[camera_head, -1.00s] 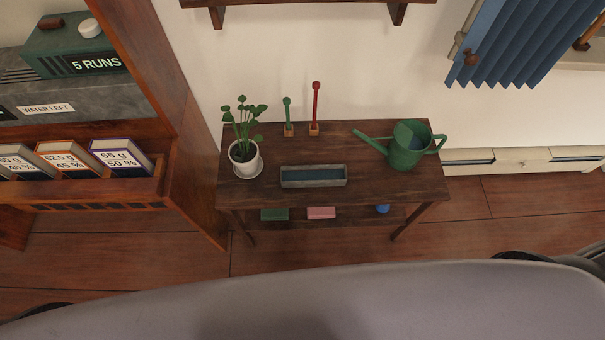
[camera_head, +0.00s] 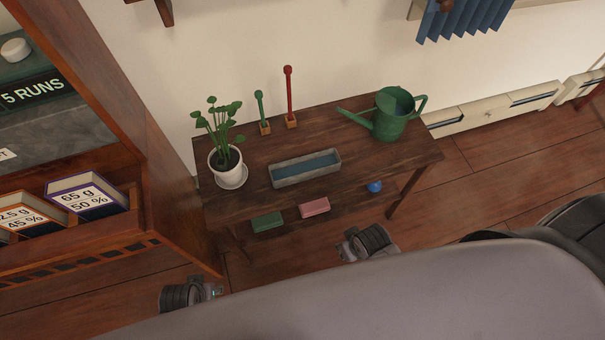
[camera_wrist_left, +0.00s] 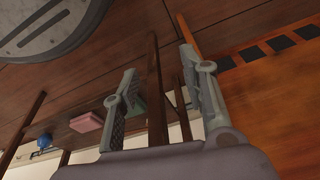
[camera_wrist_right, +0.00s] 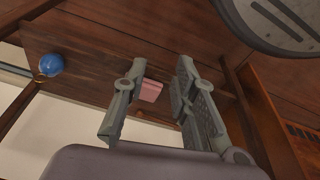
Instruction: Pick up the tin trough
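The tin trough (camera_head: 308,177) is a long grey open box with a bluish inside. It rests on the top of the dark wooden table (camera_head: 250,203), near its middle. My right gripper (camera_head: 350,246) is in front of the table and apart from the trough. In the right wrist view that gripper (camera_wrist_right: 161,64) has its fingers spread with nothing held. My left gripper (camera_head: 213,289) is lower left, in front of the table's left end. In the left wrist view its fingers (camera_wrist_left: 158,64) are also apart and empty. The trough does not show in either wrist view.
A potted plant (camera_head: 226,160) stands left of the trough, a green watering can (camera_head: 389,123) to its right. Green (camera_head: 259,97) and red (camera_head: 288,90) upright tools stand behind. Under the tabletop are a green block (camera_head: 267,222), a pink block (camera_head: 314,207) and a blue ball (camera_head: 375,187).

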